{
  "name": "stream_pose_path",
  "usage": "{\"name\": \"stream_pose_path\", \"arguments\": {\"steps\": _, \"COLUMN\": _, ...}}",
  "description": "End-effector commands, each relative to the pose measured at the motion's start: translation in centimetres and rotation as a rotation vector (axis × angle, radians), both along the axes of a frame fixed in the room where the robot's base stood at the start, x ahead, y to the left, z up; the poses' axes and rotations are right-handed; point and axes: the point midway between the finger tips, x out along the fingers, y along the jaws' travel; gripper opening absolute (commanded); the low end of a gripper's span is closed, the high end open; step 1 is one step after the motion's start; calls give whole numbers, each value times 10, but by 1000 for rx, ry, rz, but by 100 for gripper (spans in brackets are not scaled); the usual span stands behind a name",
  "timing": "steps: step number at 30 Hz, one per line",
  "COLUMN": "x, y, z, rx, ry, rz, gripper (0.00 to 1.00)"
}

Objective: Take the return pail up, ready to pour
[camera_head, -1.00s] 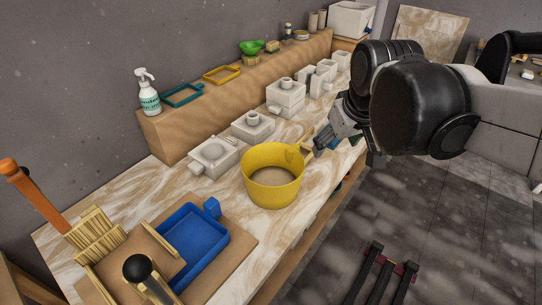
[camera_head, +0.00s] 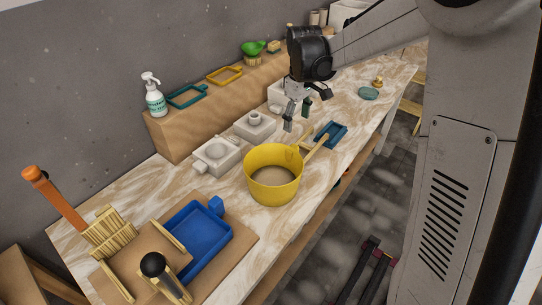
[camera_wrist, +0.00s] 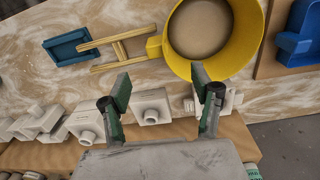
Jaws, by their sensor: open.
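The return pail looks to be the yellow round pail (camera_head: 273,187) standing upright on the workbench, with tan contents or a tan floor inside. A wooden, two-railed handle (camera_head: 317,139) sticks out from its far right side. My gripper (camera_head: 296,125) is open and empty above the bench, beyond the pail and on the wall side of the handle. In the wrist view the fingers (camera_wrist: 165,92) are spread apart, with the yellow pail (camera_wrist: 235,65) at upper right and the handle (camera_wrist: 118,47) beyond the fingertips. I see no contact between gripper and pail.
A small dark blue tray (camera_head: 331,134) lies by the handle's end. White moulds (camera_head: 216,155) stand along the shelf (camera_head: 185,137). A larger blue tray (camera_head: 198,230), a wooden rack (camera_head: 110,233) and a black-knobbed tool (camera_head: 153,266) are in front.

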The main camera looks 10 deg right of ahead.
Motion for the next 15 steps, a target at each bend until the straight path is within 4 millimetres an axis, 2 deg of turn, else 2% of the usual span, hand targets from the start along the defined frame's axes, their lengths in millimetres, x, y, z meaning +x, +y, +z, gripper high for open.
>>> {"name": "stream_pose_path", "arguments": {"steps": 3, "x": 13, "y": 0, "z": -11, "rx": -1, "ry": 26, "rz": 31, "gripper": 61}}
{"name": "stream_pose_path", "arguments": {"steps": 10, "x": 18, "y": 0, "z": -28, "rx": -1, "ry": 43, "rz": 51, "gripper": 61}}
{"name": "stream_pose_path", "arguments": {"steps": 15, "x": 18, "y": 0, "z": -56, "rx": -1, "ry": 42, "rz": 51, "gripper": 61}}
